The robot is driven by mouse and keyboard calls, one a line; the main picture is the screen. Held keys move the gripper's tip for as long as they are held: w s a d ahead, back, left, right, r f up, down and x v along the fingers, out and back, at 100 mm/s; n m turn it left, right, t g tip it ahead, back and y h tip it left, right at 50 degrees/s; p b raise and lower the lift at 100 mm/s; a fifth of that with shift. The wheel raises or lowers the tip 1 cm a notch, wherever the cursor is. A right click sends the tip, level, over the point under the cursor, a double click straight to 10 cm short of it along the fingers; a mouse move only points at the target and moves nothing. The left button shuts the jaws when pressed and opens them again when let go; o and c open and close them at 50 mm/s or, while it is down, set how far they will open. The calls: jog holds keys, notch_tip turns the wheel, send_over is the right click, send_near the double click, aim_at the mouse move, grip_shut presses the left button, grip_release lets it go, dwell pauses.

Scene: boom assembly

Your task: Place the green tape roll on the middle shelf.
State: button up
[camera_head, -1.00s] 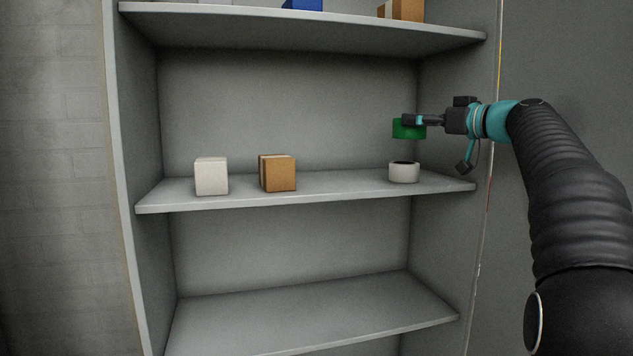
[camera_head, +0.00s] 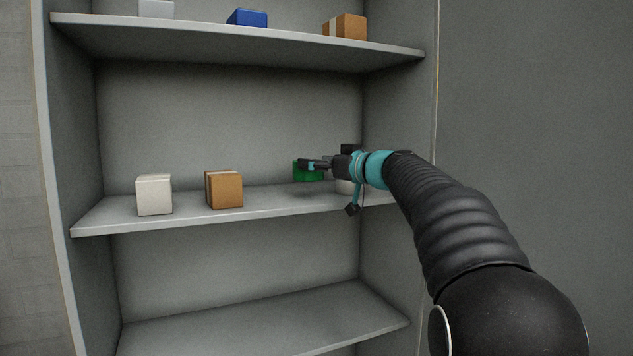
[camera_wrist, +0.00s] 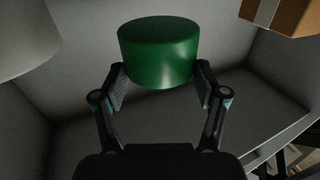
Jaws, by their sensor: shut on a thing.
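The green tape roll (camera_head: 308,174) is held just above the right part of the middle shelf (camera_head: 272,206), with a soft shadow on the board below it. My gripper (camera_head: 306,165) is shut on the roll, reaching in from the right. In the wrist view the green roll (camera_wrist: 158,52) sits upright between the two fingers of my gripper (camera_wrist: 160,85). A small gap to the shelf seems to remain, though the exact height is hard to tell.
A brown box (camera_head: 225,190) and a white box (camera_head: 154,195) stand left, with free board between. The upper shelf (camera_head: 200,34) is overhead.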

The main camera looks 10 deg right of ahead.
aim_at(317, 180)
jog(key=shift+f, duration=2)
jog(key=shift+f+b, duration=0.2)
jog(key=shift+b, duration=0.3)
jog(key=o, duration=1.2)
jog(key=shift+o, duration=0.2)
jog(key=shift+r+p, duration=0.2)
jog(key=shift+p, duration=0.1)
jog(key=b+v, duration=0.2)
jog(key=v, duration=1)
jog(key=shift+a+f, duration=0.1)
